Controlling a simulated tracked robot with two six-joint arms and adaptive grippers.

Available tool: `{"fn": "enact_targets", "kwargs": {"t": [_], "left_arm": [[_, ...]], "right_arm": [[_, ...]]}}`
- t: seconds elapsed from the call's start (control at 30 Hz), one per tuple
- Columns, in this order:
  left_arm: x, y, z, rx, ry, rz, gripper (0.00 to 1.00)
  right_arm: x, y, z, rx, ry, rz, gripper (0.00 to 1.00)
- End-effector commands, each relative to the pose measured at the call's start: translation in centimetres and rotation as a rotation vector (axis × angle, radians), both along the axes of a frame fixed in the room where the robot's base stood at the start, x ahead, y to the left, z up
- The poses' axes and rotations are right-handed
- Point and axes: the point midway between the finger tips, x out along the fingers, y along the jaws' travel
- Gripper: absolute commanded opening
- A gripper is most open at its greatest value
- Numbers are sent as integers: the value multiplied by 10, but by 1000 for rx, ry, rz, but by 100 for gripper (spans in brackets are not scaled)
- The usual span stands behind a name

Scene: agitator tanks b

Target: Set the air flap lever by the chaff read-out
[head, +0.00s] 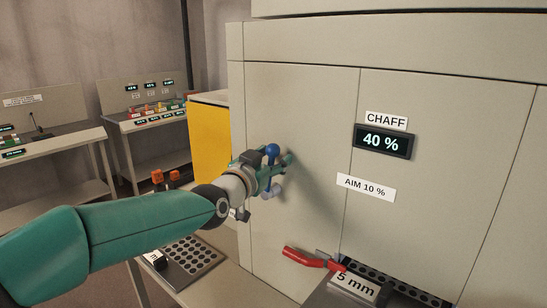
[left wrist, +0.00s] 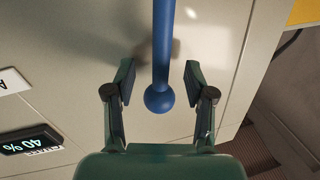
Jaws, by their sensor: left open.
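The chaff read-out (head: 384,141) on the cabinet front shows 40 % in the head view. The plate below it (head: 366,187) reads AIM 10 %. The air flap lever (head: 272,152) is blue with a ball end, and stands at the cabinet front left of the read-out. My left gripper (head: 280,172) is at the lever. In the left wrist view the lever's blue ball (left wrist: 159,98) lies between the two open fingers, with a gap on each side. The lever's rod runs up out of that picture. My right gripper is not in view.
A red handle (head: 303,258) sticks out low on the cabinet, beside a 5 mm perforated tray (head: 354,286). Another perforated tray (head: 190,260) lies on the bench under my left arm. A yellow panel (head: 208,145) stands behind. Benches with small displays (head: 150,86) are at the far left.

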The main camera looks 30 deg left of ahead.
Motion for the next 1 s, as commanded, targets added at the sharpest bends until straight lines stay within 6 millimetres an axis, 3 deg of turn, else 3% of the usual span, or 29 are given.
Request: {"fn": "enact_targets", "kwargs": {"t": [0.13, 0.47, 1.0], "left_arm": [[0, 0, 0, 0, 0, 1, 53], [-1, 0, 0, 0, 0, 1, 0], [0, 0, 5, -1, -12, -1, 0]], "right_arm": [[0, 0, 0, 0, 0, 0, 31], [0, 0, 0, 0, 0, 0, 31], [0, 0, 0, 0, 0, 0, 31]]}}
